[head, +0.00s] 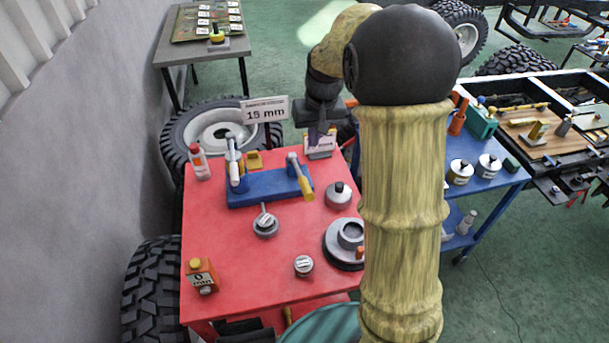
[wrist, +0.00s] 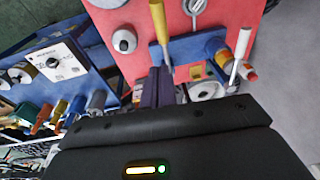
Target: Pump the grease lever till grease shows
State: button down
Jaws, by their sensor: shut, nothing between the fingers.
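A blue base (head: 270,194) lies on the red table (head: 230,285). A lever with a yellow handle (head: 306,187) stands at its right end, tilted down toward the front; the handle also shows in the wrist view (wrist: 160,22). At the base's left end is an upright grey and blue cylinder with a pale rod (head: 235,165). I cannot make out any grease.
A "15 mm" sign (head: 265,110) stands behind the base. A red-white bottle (head: 199,162), orange box (head: 201,276), funnel-like grey part (head: 265,224), small jar (head: 304,265) and stepped grey hub (head: 345,243) stand around it. A blue table (head: 488,190) adjoins at right.

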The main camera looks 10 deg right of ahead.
jog(key=p, duration=0.2)
send_over(307, 183)
jog(key=f, duration=0.9)
jog(key=shift+w+d+f, duration=0.3)
jog(key=shift+d, duration=0.1)
jog(key=shift+s+a+f+p, duration=0.15)
jog(key=shift+s+f+p, duration=0.05)
jog(key=shift+f, duration=0.5)
jog(key=shift+s+a+f+p, duration=0.1)
jog(key=shift+s+f+p, duration=0.1)
jog(key=shift+f, duration=0.45)
jog(key=shift+s+a+f+p, duration=0.15)
jog(key=shift+s+f+p, duration=0.05)
jog(key=shift+f, duration=0.5)
jog(key=shift+d, duration=0.1)
